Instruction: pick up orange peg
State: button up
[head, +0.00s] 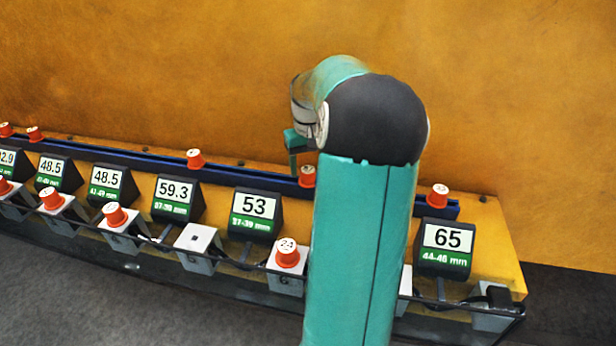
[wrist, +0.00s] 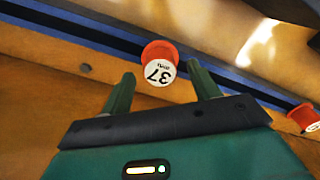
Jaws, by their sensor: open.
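An orange peg (wrist: 158,66) with a white top marked 37 stands on the blue rail in the wrist view. My gripper (wrist: 163,82) is open, with one green finger at either side of the peg's near edge. The peg lies at and slightly beyond the fingertips, with no clear contact. In the head view, part of my gripper (head: 293,160) shows behind my arm, just left of an orange peg (head: 307,177) on the rail, which looks like the same one. My arm hides much of the gripper there.
More orange pegs stand along the blue rail (head: 245,172), such as one at the right (head: 437,195). Front white blocks hold other orange pegs, including one marked 24 (head: 288,253). One white block (head: 198,246) is bare. Number displays (head: 255,214) stand between. An orange wall rises behind.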

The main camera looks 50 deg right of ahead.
notch_tip(320, 180, down, 3)
jog(key=shift+r, duration=0.2)
jog(key=c, duration=0.8)
jog(key=shift+r, duration=0.1)
